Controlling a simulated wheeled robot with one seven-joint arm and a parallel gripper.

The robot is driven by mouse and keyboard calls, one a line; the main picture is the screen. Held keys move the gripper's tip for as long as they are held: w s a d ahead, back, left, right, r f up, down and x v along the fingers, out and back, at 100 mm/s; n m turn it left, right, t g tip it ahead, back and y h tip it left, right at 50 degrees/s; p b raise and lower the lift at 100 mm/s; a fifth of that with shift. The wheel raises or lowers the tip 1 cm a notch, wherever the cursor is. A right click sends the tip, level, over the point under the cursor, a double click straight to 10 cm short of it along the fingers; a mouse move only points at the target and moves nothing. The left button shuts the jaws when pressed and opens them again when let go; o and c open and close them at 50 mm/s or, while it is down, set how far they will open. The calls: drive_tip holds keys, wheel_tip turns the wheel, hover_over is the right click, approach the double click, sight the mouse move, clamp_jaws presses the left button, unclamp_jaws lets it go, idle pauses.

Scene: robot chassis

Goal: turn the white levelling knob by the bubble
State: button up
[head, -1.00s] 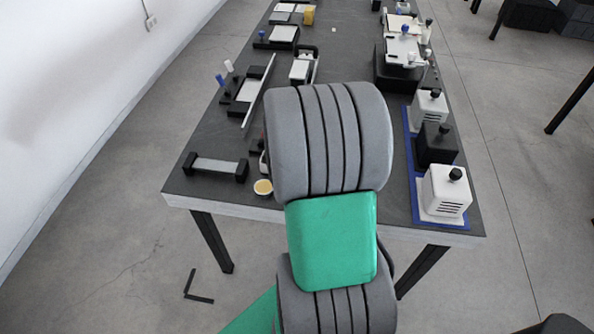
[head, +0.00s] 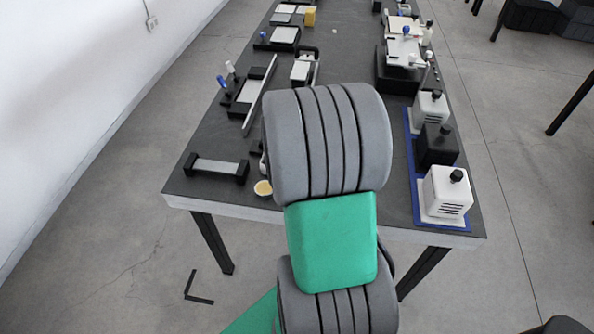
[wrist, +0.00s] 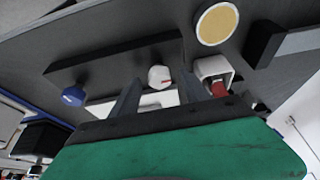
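In the wrist view a white knob (wrist: 158,77) with a small red mark stands in front of a long black bar (wrist: 115,62). My gripper (wrist: 157,88) is open, with one dark finger on each side of the white knob; I cannot tell whether either touches it. A blue knob (wrist: 73,97) is to the left, outside the fingers. A pale plate shows partly between and beside the fingers. No bubble can be made out. In the head view my arm hides the gripper and most of this device.
A round tan-topped dish (wrist: 217,23) and a white holder with a red part (wrist: 218,88) sit close to the right finger in the wrist view. In the head view, a black-ended bar (head: 216,168) lies left, and white and black boxes stand on a blue tray (head: 431,222) at right.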

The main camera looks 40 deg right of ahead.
drive_tip(key=v, duration=0.8)
